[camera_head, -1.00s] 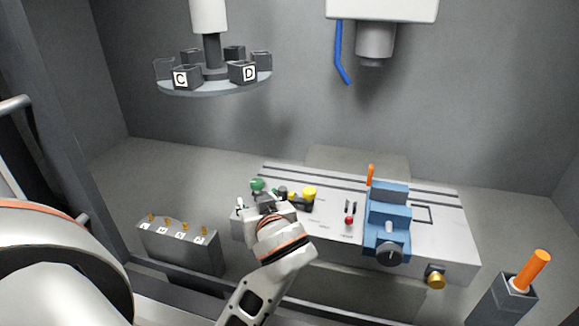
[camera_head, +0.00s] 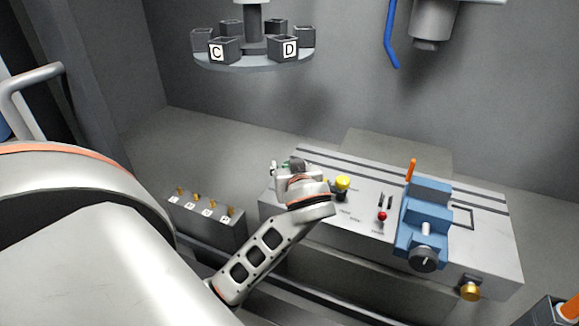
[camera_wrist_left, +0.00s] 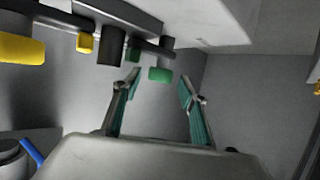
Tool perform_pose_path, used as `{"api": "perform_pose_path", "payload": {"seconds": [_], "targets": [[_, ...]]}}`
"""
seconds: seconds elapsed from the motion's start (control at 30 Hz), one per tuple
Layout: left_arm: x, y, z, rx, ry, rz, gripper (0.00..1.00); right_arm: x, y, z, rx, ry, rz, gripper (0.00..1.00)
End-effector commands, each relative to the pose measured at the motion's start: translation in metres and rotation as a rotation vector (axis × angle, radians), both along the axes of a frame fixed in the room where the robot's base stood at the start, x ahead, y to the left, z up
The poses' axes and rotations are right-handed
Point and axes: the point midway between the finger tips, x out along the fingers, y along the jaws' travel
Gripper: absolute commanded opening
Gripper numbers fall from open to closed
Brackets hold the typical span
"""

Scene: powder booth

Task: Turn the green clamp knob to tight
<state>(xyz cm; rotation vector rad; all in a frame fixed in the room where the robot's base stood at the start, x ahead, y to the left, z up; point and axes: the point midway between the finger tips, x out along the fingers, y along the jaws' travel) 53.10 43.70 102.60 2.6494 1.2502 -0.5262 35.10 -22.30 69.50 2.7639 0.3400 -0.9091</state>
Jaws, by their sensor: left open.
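My left gripper (camera_head: 278,168) is over the left end of the light grey bench unit (camera_head: 330,222) in the head view. In the left wrist view its two teal-padded fingers (camera_wrist_left: 160,78) are spread wide with nothing gripped. A green knob (camera_wrist_left: 160,74) shows in the gap between the fingertips in that view, with clear space on both sides. How far ahead of the tips it lies I cannot tell. A darker green part (camera_wrist_left: 132,55) is just behind it. In the head view the gripper hides most of the knob's area. My right gripper is out of view.
Near the gripper are a yellow knob (camera_head: 342,184), a red knob (camera_head: 382,216) and a blue vise (camera_head: 424,222). A labelled grey block (camera_head: 205,220) is left. A carousel (camera_head: 255,62) hangs above.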

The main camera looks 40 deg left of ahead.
Motion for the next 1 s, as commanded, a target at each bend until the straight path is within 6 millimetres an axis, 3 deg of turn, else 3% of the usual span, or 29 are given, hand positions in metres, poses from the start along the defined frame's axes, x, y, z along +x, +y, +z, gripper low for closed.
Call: {"api": "perform_pose_path", "payload": {"seconds": [0.3,0.43,0.47,1.0], "targets": [[0.0016,0.0016,-0.0010,-0.002,0.000,-0.001,0.40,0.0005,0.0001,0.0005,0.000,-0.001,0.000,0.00],[0.0014,0.0016,-0.0011,-0.001,0.000,-0.001,0.06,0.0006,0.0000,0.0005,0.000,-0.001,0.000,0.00],[0.0014,0.0016,-0.0011,-0.001,0.001,0.000,0.04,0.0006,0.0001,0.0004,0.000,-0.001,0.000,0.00],[-0.0018,0.0037,-0.0022,-0.001,0.002,-0.124,0.04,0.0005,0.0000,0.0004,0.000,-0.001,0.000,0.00]]}}
